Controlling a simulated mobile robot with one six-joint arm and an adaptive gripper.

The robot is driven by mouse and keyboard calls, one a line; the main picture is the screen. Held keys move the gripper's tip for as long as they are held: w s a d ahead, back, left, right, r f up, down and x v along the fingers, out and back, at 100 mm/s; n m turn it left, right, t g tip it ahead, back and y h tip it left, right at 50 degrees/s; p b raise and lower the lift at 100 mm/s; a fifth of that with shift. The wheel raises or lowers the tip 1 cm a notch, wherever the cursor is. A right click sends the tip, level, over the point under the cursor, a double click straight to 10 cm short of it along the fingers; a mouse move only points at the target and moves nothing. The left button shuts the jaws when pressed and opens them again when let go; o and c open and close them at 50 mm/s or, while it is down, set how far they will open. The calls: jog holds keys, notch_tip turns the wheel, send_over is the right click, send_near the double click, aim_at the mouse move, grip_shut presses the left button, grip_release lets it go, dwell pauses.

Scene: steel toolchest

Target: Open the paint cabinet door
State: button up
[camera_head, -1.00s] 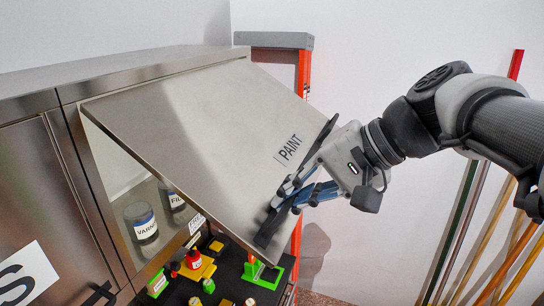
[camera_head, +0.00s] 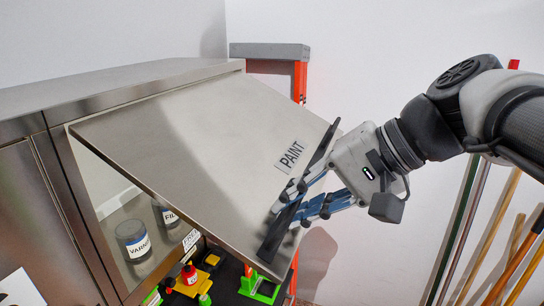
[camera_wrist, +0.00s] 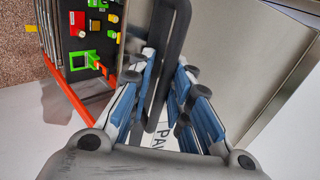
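The paint cabinet door (camera_head: 200,130) is a steel flap marked PAINT, hinged along its top edge. It stands tilted outward, partly open, with a gap along its left side. A long black handle (camera_head: 268,246) runs near its lower edge. My gripper (camera_head: 292,202) has its blue fingers on both sides of the handle and is shut on it. The wrist view shows the black handle (camera_wrist: 168,55) between the fingertips, which hide part of it. Labelled cans (camera_head: 133,241) stand inside the cabinet behind the door.
The steel cabinet (camera_head: 25,220) continues on the left. Below the door is a dark shelf with small red, yellow and green items (camera_head: 258,288). An orange ladder-like frame (camera_head: 301,85) stands behind the door. Several long poles (camera_head: 490,235) lean on the wall at the right.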

jog(key=shift+a, duration=0.15)
jog(key=v, duration=0.7)
jog(key=shift+d+r, duration=0.2)
jog(key=s+d+f+n+h+b, duration=0.1)
jog(key=s+f+h+b, duration=0.2)
jog(key=f+b, duration=0.7)
jog(key=s+d+f+n+h+b, duration=0.2)
jog(key=s+f+b, duration=0.3)
jog(key=f, duration=2)
jog(key=s+d+f+n+t+h+b, duration=0.1)
jog(key=s+f+h+b, duration=0.2)
jog(key=f+b, duration=1.1)
notch_tip(320, 180, down, 4)
jog(key=shift+s+d+f+n+h+b, duration=0.1)
jog(key=shift+s+d+n+h+b, duration=0.2)
jog(key=shift+s, duration=0.1)
jog(key=shift+a, duration=0.1)
